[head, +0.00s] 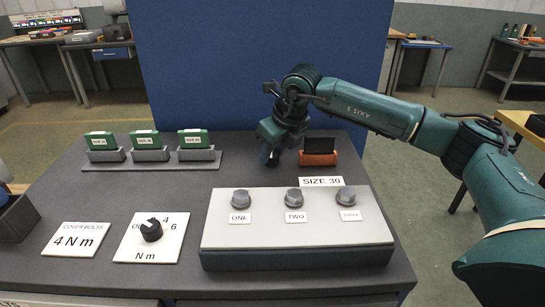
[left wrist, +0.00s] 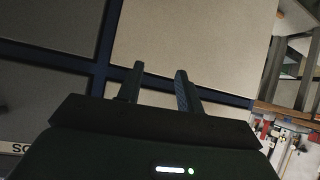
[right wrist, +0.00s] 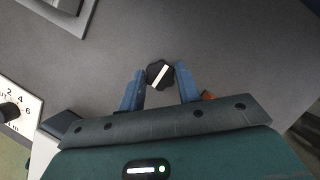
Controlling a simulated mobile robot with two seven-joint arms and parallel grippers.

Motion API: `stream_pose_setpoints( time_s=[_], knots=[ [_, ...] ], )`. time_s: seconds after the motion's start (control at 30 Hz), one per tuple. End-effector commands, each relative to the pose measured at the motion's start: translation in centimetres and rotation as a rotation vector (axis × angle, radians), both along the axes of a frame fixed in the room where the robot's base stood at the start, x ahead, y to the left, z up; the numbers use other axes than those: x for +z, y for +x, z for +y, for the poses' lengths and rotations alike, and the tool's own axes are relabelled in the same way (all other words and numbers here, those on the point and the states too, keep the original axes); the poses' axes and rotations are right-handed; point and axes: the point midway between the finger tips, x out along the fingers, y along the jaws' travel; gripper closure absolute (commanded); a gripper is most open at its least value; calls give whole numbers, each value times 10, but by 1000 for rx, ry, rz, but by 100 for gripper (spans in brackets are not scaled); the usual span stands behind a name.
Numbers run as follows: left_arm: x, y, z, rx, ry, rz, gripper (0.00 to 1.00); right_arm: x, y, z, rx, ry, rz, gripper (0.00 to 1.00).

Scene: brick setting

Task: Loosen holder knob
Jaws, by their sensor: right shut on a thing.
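In the right wrist view a small dark knob (right wrist: 160,74) with a white stripe sits between the fingertips of my right gripper (right wrist: 160,88), which is shut on it. In the head view my right gripper (head: 269,157) points down to the tabletop just left of an orange holder (head: 319,158) with a dark block (head: 320,145) in it. The knob is hidden there by the gripper. A bit of orange (right wrist: 207,95) shows beside the right finger in the right wrist view. My left gripper (left wrist: 160,88) is open and empty in its wrist view, away from the table.
A dial card (head: 134,247) with a black knob (head: 151,230) lies left. Green blocks (head: 149,139) stand in a grey rack at the back left. A blue screen (head: 250,60) rises behind.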

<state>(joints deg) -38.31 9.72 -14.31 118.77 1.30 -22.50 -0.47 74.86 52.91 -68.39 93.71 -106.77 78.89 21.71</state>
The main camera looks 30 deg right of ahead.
Motion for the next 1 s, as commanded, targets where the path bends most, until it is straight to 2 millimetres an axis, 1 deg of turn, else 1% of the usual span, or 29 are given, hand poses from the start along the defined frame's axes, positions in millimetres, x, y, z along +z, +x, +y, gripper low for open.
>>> stream_pose_setpoints(
  time_s=[0.17, 0.47, 1.0],
  knots=[
    [-2, 2, -2, -5, -5, -14, 64, -1, 1, -2, 165, 2, -2, 89],
    [3, 4, -4, -11, -11, -30, 64, 1, 2, -3, 450, 2, -2, 89],
    [1, 2, -3, -10, -5, -17, 64, 2, 5, -4, 964, 2, -3, 89]
  ],
)
